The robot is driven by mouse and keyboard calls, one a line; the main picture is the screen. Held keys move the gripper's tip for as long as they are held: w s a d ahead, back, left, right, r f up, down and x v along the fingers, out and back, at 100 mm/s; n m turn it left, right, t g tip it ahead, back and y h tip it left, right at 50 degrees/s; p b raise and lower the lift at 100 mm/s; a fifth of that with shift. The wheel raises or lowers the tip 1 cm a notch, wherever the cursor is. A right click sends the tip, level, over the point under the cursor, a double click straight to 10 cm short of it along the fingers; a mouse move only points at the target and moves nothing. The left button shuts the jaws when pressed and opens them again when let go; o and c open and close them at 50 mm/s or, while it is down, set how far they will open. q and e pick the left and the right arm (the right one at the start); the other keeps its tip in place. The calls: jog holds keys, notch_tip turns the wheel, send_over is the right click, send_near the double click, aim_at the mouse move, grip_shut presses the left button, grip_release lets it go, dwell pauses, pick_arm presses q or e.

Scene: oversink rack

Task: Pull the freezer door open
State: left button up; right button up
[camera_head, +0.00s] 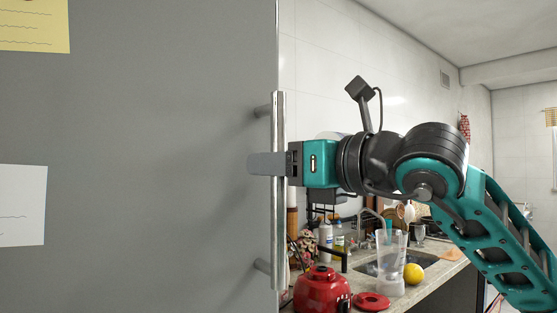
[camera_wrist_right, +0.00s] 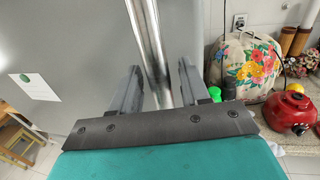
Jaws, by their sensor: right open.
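The grey freezer door (camera_head: 140,160) fills the left half of the head view and looks shut. Its vertical metal handle (camera_head: 279,225) stands near the door's right edge on two short posts. My right gripper (camera_head: 262,164) reaches in from the right at about the handle's middle height, its fingers pointing at the door. In the right wrist view the gripper (camera_wrist_right: 160,85) is open, and the handle (camera_wrist_right: 148,40) runs between its two fingers. I cannot tell whether either finger touches the handle. My left gripper is in neither view.
A counter right of the door holds a red blender base (camera_head: 322,290), a clear jug (camera_head: 391,258), a yellow fruit (camera_head: 413,273) and a sink (camera_head: 425,259). A flowered cover (camera_wrist_right: 250,64) shows in the wrist view. Paper notes (camera_head: 22,205) are on the door.

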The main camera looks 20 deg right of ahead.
grip_shut()
dwell(0.4)
